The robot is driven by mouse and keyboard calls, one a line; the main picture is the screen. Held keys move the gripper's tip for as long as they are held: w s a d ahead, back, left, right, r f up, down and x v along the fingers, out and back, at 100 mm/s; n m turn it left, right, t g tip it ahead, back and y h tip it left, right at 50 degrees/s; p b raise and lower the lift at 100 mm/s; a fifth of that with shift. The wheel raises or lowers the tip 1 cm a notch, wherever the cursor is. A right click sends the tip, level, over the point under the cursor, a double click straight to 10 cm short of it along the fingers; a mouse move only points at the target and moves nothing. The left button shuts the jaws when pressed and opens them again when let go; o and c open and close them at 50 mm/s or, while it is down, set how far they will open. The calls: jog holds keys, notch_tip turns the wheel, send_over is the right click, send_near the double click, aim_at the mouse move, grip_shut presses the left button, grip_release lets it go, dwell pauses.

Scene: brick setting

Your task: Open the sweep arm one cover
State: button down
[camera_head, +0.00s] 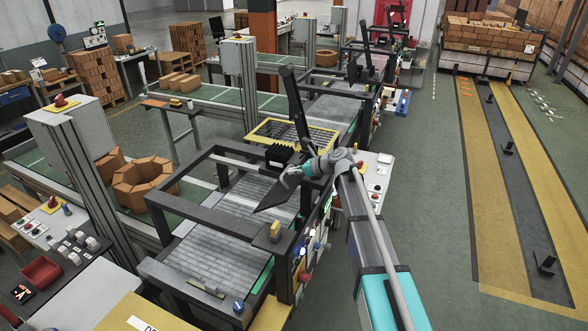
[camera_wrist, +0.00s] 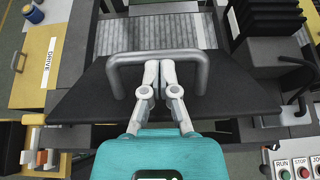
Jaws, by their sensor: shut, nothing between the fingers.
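The cover appears to be the dark, tapered panel (camera_wrist: 80,92) in the wrist view, and a dark panel (camera_head: 271,196) shows tilted beside my gripper in the head view. A grey U-shaped handle (camera_wrist: 122,58) stands on it. My gripper (camera_wrist: 158,66) has its two fingers together, with nothing held between them. The fingertips lie within the handle's outline, just under its cross bar; I cannot tell whether they touch it. In the head view, my gripper (camera_head: 286,173) is above the roller conveyor frame, and the handle is too small or hidden to make out.
Dark frame bars (camera_head: 205,210) surround the roller conveyor (camera_head: 215,255). A black upright post (camera_head: 294,98) rises behind my gripper. A panel with RUN and STOP buttons (camera_wrist: 294,168) is at lower right in the wrist view. The green floor (camera_head: 430,220) to the right is clear.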

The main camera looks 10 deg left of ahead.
jog(key=w+a+r+p, duration=0.1)
jog(key=a, duration=0.6)
jog(key=w+a+r+p, duration=0.1)
jog(key=w+a, duration=0.1)
jog(key=a, duration=0.5)
jog(key=shift+w+a+r, duration=0.15)
jog(key=shift+a+r, duration=0.1)
jog(key=shift+r, duration=0.15)
jog(key=shift+s+a+f, duration=0.1)
jog(key=shift+s, duration=0.2)
dwell(0.7)
jog(key=shift+r, duration=0.25)
jog(key=d+r+p, duration=0.3)
jog(key=r+p, duration=0.6)
jog(key=p, duration=0.1)
jog(key=shift+r, duration=0.4)
